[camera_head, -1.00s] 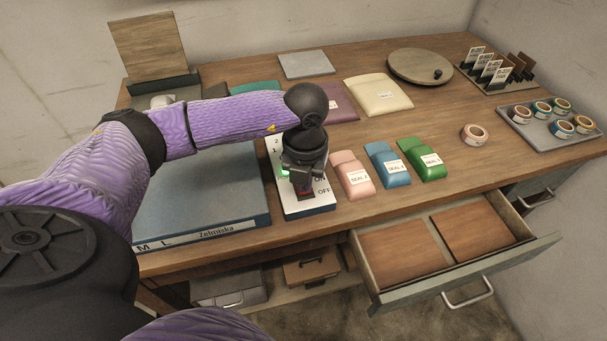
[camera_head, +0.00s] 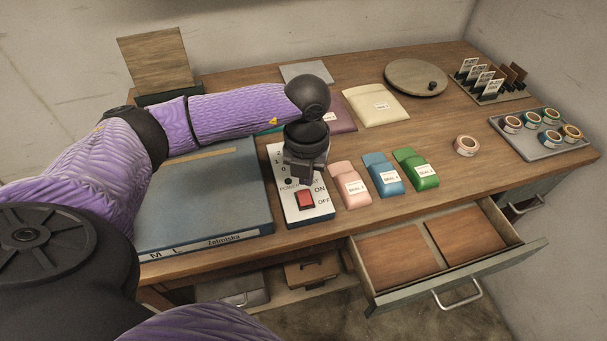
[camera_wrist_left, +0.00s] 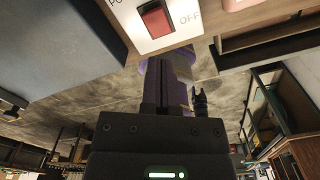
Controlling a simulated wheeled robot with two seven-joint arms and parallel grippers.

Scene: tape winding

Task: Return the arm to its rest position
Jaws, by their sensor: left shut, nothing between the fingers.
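My left arm (camera_head: 240,103) comes in from the left and reaches over the desk. My left gripper (camera_head: 304,176) is shut and empty, pointing down above the upper part of the white control panel (camera_head: 322,208). The panel's red rocker switch (camera_head: 305,200), beside the ON and OFF marks, is uncovered just below the fingertips. In the left wrist view the red switch (camera_wrist_left: 155,19) shows at the top, apart from the shut fingers (camera_wrist_left: 160,82). A small lamp (camera_head: 288,181) on the panel looks dark. My right gripper is out of view.
An open drawer (camera_head: 460,272) juts from the desk front. A tape roll (camera_head: 467,146) and a tape tray (camera_head: 540,148) are at right.

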